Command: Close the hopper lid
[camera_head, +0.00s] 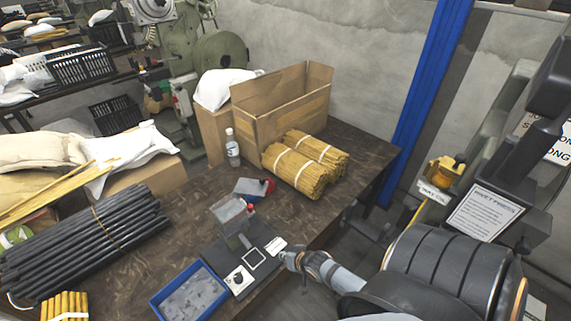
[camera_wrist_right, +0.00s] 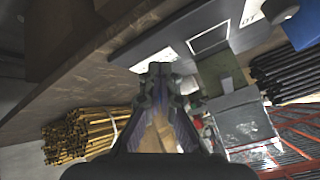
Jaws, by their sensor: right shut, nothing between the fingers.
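A small machine stands on a dark base plate (camera_head: 258,262) near the table's front edge. Its hopper (camera_head: 229,214) is a grey, clear-walled box; whether its lid stands open I cannot tell. A small grey and red part (camera_head: 253,188) is just behind it. In the right wrist view the hopper (camera_wrist_right: 243,124) appears right of the fingers. My right gripper (camera_head: 287,258) is shut and empty, at the right end of the base plate, apart from the hopper. Its shut fingers (camera_wrist_right: 160,76) also show in the right wrist view. My left gripper is not in view.
A blue tray (camera_head: 163,303) of grey pieces lies left of the machine. A water bottle (camera_head: 232,150), a cardboard box (camera_head: 290,93) and bundled yellow rods (camera_head: 295,172) stand behind. Black rods (camera_head: 100,232) lie at left. The table between tray and bottle is mostly clear.

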